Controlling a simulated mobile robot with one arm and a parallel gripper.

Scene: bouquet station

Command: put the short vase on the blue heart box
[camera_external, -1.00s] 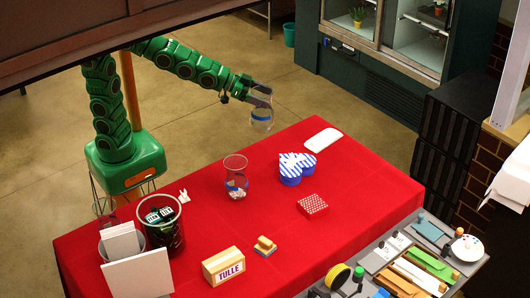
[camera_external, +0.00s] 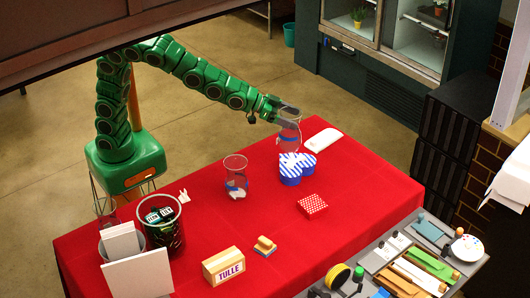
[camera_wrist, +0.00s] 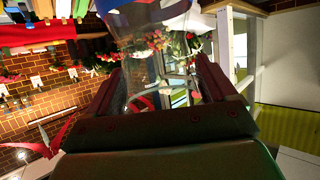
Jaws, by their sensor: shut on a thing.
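The short vase (camera_external: 289,138) is clear glass with a blue band, held by my gripper (camera_external: 287,114) over the back-left part of the blue heart box. The blue heart box (camera_external: 292,179) has a blue-and-white striped lid and sits on the red table. The vase's lower end overlaps the lid in the external view; I cannot tell whether it touches. In the wrist view, the clear glass (camera_wrist: 150,60) shows between the fingers of my gripper (camera_wrist: 160,85).
Another clear vase (camera_external: 236,178) stands left of the heart box on the red table (camera_external: 200,225). A red dotted box (camera_external: 312,206) lies in front, and a white flat tray (camera_external: 323,141) lies behind right. A TULLE block (camera_external: 224,266) is near the front.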

